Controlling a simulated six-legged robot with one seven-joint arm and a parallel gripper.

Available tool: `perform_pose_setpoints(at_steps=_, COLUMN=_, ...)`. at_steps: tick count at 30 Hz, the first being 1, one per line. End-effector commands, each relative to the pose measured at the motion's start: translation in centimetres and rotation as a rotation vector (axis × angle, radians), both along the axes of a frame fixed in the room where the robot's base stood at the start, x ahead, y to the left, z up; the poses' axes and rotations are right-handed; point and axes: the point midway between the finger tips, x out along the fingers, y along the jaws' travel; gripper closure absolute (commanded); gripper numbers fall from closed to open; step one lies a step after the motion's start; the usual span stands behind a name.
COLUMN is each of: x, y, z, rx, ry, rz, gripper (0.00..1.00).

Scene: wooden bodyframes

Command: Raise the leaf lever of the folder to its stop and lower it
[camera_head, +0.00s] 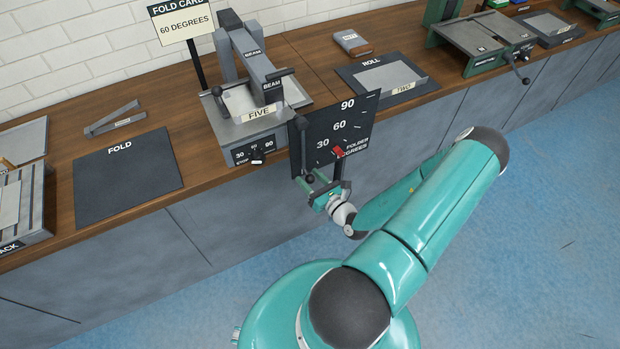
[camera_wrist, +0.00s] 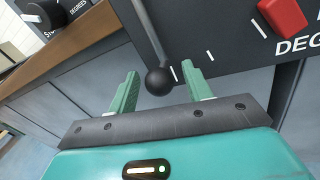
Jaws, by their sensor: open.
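The folder (camera_head: 246,128) is a grey bench machine with a beam (camera_head: 254,62) and a plate marked FIVE. Its leaf lever (camera_head: 305,150) is a dark rod hanging down at the right side, in front of a black degree dial (camera_head: 340,120). In the wrist view the lever rod (camera_wrist: 147,32) ends in a black ball knob (camera_wrist: 159,81). My gripper (camera_head: 322,190) is open, with one finger on each side of the knob. I cannot tell whether either finger touches it. A red pointer (camera_head: 338,152) sits low on the dial near 30; it also shows in the wrist view (camera_wrist: 283,14).
A stop dial with a small knob (camera_head: 256,159) is on the folder's front. A card reading 60 DEGREES (camera_head: 184,24) stands behind. A dark FOLD mat (camera_head: 125,178) lies left, a ROLL mat (camera_head: 360,78) right. The floor at right (camera_head: 540,200) is clear.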

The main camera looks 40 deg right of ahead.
Motion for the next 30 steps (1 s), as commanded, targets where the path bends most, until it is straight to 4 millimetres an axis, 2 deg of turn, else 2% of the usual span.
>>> perform_pose_setpoints(at_steps=9, x=0.5, y=0.0, z=0.0, rx=0.0, ry=0.0, rz=0.0, gripper=0.5)
perform_pose_setpoints(at_steps=11, x=0.5, y=0.0, z=0.0, rx=0.0, ry=0.0, rz=0.0, gripper=0.6)
perform_pose_setpoints(at_steps=17, x=0.4, y=0.0, z=0.0, rx=0.0, ry=0.0, rz=0.0, gripper=0.99)
perform_pose_setpoints(at_steps=25, x=0.3, y=-0.3, z=0.0, rx=-0.014, ry=0.003, rz=-0.001, gripper=1.0)
perform_pose_setpoints(at_steps=30, x=0.0, y=-1.5, z=0.1, rx=-0.07, ry=0.021, rz=-0.001, gripper=1.0)
